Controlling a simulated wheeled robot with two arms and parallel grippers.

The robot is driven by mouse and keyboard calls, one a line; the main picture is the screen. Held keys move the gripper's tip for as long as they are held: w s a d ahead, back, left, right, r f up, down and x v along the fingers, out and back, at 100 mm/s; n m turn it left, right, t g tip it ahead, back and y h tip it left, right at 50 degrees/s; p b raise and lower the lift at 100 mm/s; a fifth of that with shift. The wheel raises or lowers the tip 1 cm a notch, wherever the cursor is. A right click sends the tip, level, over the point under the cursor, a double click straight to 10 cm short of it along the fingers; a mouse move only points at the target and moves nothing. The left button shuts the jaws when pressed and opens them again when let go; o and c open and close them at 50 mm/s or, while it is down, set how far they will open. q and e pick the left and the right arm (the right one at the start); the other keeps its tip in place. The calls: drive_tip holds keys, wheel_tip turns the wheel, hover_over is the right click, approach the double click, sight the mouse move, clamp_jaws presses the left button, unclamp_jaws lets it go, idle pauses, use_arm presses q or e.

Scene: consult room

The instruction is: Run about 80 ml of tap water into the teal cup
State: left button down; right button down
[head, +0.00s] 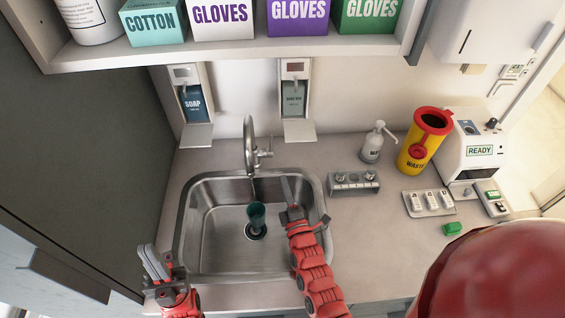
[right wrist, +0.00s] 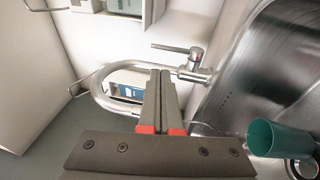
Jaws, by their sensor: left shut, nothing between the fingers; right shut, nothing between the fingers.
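The teal cup (head: 256,212) stands in the steel sink (head: 196,262), by the drain and below the tap's spout; it also shows at the right edge of the right wrist view (right wrist: 278,138). The tap (head: 249,145) has an arched spout and a side lever (head: 265,154). In the right wrist view the lever (right wrist: 176,49) lies just beyond my fingertips. My right gripper (head: 286,184) is shut and empty over the sink's right side, apart from the lever. My left gripper (head: 151,258) is shut and empty left of the sink. I cannot tell whether water runs or what the cup holds.
Soap (head: 195,105) and a second dispenser (head: 293,98) hang behind the sink. A small metal rack (head: 355,185), pump bottle (head: 373,145), yellow waste bin (head: 415,155) and white device (head: 468,150) stand to the right. A shelf (head: 240,52) with glove boxes overhangs the back.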

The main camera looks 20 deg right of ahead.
sight(272, 139)
drive_tip(key=w+b, duration=0.1)
drive_tip(key=w, duration=0.3)
drive_tip(key=w+r+b, duration=0.1)
drive_tip(key=w, duration=0.3)
drive_tip(key=w+b, duration=0.1)
drive_tip(key=w, duration=0.3)
drive_tip(key=shift+w+r+b, duration=0.35)
drive_tip(key=shift+w+r, duration=0.1)
drive_tip(key=shift+w, duration=0.05)
drive_tip(key=shift+w+d+r+p, duration=0.1)
drive_tip(key=shift+w+r+p, duration=0.25)
drive_tip(key=shift+p, duration=0.05)
drive_tip(key=shift+w+r, duration=0.2)
drive_tip(key=shift+w, duration=0.1)
